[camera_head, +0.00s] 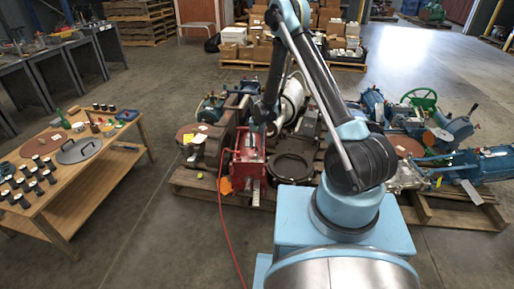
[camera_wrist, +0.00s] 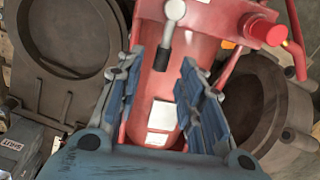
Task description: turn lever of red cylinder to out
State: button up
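The red cylinder (camera_head: 248,158) stands among machine parts on a pallet, in the middle of the head view. In the wrist view the red cylinder (camera_wrist: 200,58) fills the centre, with a white label low on it. A small lever (camera_wrist: 173,10) with a pale round knob and a black grip (camera_wrist: 162,58) lies over the red body at the top. My gripper (camera_wrist: 163,65) is open. Its two blue ribbed fingers are apart, one on each side of the black grip; I cannot tell whether they touch anything. In the head view my arm partly covers the cylinder's top.
A red round cap (camera_wrist: 268,32) sticks out at the right of the wrist view. Dark ring-shaped castings (camera_head: 292,167) stand beside the cylinder. A red hose (camera_head: 226,225) runs across the floor. A wooden table (camera_head: 85,195) stands at left, with open floor between.

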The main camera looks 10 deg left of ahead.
jog(key=shift+f, duration=0.95)
jog(key=shift+c, duration=0.4)
grip_shut()
